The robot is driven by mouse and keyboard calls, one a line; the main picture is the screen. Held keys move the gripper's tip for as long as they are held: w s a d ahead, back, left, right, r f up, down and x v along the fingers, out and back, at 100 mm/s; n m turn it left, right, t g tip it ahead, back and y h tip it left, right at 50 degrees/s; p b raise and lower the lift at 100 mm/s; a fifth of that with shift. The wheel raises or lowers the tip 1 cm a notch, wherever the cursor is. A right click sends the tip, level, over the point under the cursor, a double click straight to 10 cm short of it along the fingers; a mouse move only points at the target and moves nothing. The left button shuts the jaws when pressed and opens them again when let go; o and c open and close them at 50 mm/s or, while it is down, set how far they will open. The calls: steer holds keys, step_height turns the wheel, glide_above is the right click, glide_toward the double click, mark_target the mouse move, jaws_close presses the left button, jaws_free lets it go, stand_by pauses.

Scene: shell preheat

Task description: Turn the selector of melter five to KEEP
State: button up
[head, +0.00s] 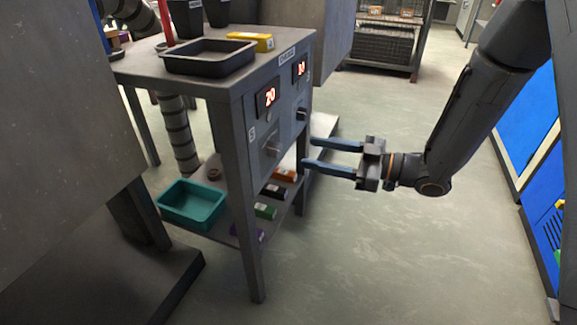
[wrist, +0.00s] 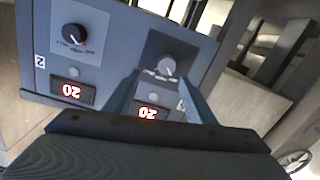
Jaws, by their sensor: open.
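The grey panel carries two melter units. The nearer unit's selector (head: 273,149) is a grey knob below a red 20 display (head: 267,98); the small tag (head: 252,134) beside it seems to read 5. In the wrist view, which is upside down, this selector (wrist: 165,66) shows between the fingers, with its dial lettering too small to read. My gripper (head: 306,152) is open and empty, its two blue fingers pointing at the panel. In the head view the fingertips look short of the knob, apart from it. The wrist view also shows my gripper (wrist: 160,85).
The other unit's selector (head: 302,114) is further along the panel. A dark tray (head: 215,57) and yellow block (head: 252,41) are on top. A teal bin (head: 193,203) and several small coloured blocks lie on the lower shelf. Floor right of the stand is clear.

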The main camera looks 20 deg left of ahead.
mark_target(280, 151)
steer(key=shift+n+g, duration=0.3)
steer(key=a+b, duration=0.1)
steer(key=a, duration=0.4)
steer(key=a+b, duration=0.1)
steer(key=a, duration=0.2)
steer(key=shift+s+f+b, duration=0.35)
steer(key=shift+f, duration=0.05)
steer(key=c, duration=1)
steer(key=shift+c, duration=0.2)
